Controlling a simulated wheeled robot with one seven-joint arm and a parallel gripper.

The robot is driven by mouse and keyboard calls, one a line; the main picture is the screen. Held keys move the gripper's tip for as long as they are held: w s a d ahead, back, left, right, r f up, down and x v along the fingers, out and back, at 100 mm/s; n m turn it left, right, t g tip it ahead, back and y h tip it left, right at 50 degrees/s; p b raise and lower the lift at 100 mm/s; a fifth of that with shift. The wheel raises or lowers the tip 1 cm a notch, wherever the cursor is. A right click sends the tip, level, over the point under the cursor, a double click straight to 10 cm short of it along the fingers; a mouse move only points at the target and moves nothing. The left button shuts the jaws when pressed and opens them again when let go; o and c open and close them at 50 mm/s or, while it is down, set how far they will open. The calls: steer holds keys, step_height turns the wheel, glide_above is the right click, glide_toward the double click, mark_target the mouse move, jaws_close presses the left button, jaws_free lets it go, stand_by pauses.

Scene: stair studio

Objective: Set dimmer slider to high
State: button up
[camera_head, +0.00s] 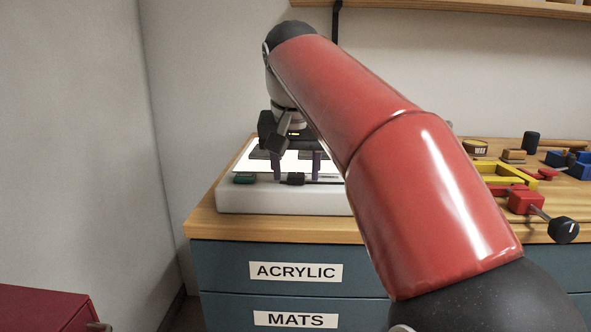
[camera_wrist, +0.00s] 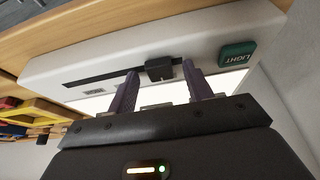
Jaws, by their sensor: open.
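The dimmer slider is a small black knob (camera_head: 293,179) on the front face of a white light box (camera_head: 270,199). In the wrist view the knob (camera_wrist: 159,68) stands close to the green LIGHT button (camera_wrist: 238,54), at one end of a dark slot (camera_wrist: 100,76). The slot runs left there, and right in the head view. My gripper (camera_head: 297,171) is open and empty. In the wrist view its two purple fingers (camera_wrist: 160,74) point at the front face, one on each side of the knob. I cannot tell whether they touch it.
The box's top panel (camera_head: 331,164) glows white. My arm hides its right part in the head view. A yellow tray (camera_head: 511,181), a red clamp-like thing (camera_head: 525,202) and other small items lie on the wooden counter at right. Drawers (camera_head: 225,270) are below; a wall is at left.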

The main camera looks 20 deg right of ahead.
jaws_close()
steer(key=s+d, duration=0.1)
steer(key=d, duration=0.3)
steer(key=s+d, duration=0.1)
steer(key=d, duration=0.3)
steer(key=s+d+p, duration=0.1)
steer(key=d, duration=0.3)
steer(key=shift+s, duration=0.4)
jaws_free()
steer(key=d+p+v, duration=0.1)
steer(key=v, duration=0.6)
steer(key=shift+s+a+r, duration=0.2)
steer(key=shift+a+r, duration=0.15)
steer(key=shift+a, duration=0.2)
